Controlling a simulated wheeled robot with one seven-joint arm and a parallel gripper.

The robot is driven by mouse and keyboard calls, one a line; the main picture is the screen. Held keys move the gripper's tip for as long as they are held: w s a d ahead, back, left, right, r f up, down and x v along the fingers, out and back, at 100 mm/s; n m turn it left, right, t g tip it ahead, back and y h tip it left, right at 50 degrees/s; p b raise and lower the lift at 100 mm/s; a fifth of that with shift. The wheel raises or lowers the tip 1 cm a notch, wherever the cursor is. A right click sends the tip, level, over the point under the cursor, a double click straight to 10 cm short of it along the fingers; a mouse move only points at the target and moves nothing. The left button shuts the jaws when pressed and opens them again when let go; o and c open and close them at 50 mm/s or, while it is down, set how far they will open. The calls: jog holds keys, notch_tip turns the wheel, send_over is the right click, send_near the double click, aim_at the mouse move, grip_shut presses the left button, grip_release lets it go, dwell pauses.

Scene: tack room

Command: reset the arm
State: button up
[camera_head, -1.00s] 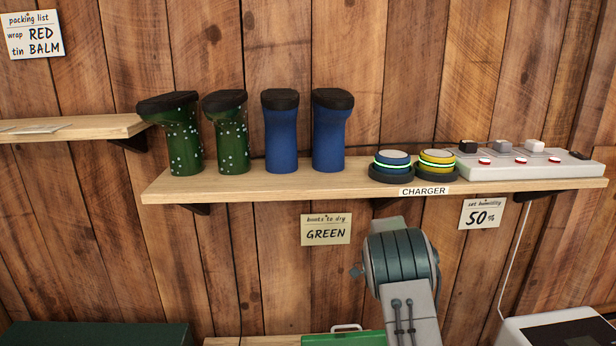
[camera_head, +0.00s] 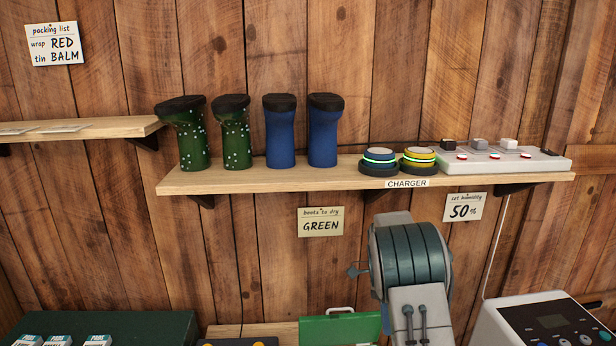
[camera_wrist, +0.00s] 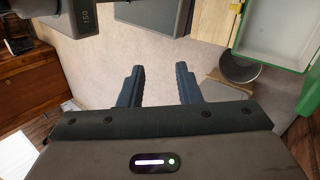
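My arm shows at the lower right of the head view, in front of the plank wall and below the shelf. My gripper (camera_wrist: 160,88) is in the wrist view. Its two dark fingers are apart with nothing between them, and pale floor shows beyond the gap. The fingers are out of sight in the head view.
A wooden shelf (camera_head: 300,182) carries two green boots (camera_head: 193,138), two blue boots (camera_head: 280,138), a charger with two round devices (camera_head: 379,159) and a switch strip. Below stand a green case (camera_head: 340,330) and a control panel (camera_head: 550,322). A bucket (camera_wrist: 240,68) shows in the wrist view.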

jog(key=s+a+r+n+t+p, duration=0.2)
jog(key=s+r+n+t+p, duration=0.2)
jog(key=s+r+n, duration=0.3)
jog(key=s+a+r+n+t+p, duration=0.2)
jog(key=s+r+n+t+p, duration=0.3)
jog(key=s+r, duration=0.8)
jog(key=s+n+t, duration=0.1)
jog(key=s+n, duration=0.2)
jog(key=shift+s+a+r+y+p, duration=0.3)
jog(key=shift+s+r, duration=0.05)
jog(key=shift+s, duration=0.05)
jog(key=shift+d, duration=0.15)
dwell(0.4)
